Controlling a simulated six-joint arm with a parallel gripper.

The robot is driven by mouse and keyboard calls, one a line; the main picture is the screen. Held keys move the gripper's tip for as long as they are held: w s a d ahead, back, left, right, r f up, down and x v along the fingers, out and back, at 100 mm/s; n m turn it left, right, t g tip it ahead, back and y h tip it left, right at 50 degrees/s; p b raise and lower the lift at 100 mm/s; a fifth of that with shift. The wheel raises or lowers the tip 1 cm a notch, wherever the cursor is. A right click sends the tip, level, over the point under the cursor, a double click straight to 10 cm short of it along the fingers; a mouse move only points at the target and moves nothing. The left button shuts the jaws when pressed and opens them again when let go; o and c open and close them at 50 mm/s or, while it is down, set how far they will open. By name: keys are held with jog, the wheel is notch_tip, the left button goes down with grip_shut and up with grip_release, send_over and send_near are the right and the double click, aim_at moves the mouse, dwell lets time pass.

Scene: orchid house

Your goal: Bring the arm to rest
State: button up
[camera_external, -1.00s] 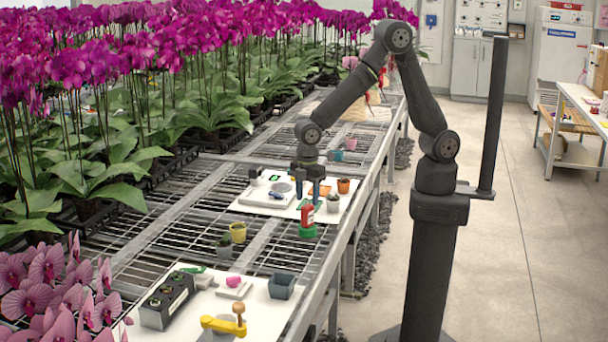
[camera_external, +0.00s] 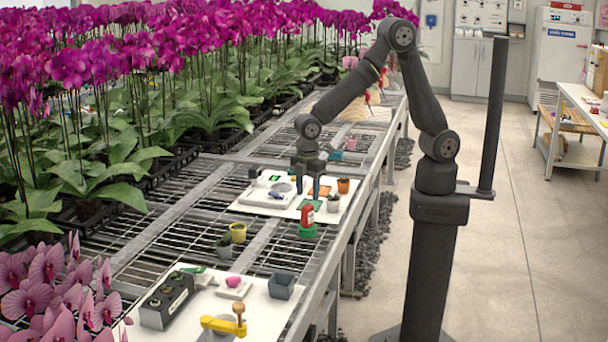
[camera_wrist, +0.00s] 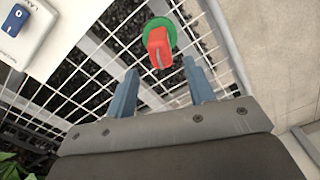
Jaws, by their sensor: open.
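My gripper (camera_external: 307,190) hangs from my bent arm, fingers pointing down, over the near edge of the far white board (camera_external: 246,207). Its two blue fingers are apart with nothing between them; they also show in the wrist view (camera_wrist: 160,75). The red object on a round green base (camera_external: 307,217) stands on the wire-mesh bench just in front of the fingers. In the wrist view the red object (camera_wrist: 158,46) lies beyond the fingertips, apart from them.
The far board carries a white device, an orange pot (camera_external: 343,185) and a small grey pot (camera_external: 333,203). The near board holds a black box (camera_external: 167,300), a grey pot (camera_external: 281,286) and a yellow tool (camera_external: 222,326). Orchids fill the left.

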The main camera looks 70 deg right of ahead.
aim_at(308, 205)
notch_tip(308, 205, down, 10)
jog(key=shift+r, duration=2.35)
jog(key=shift+f, duration=0.15)
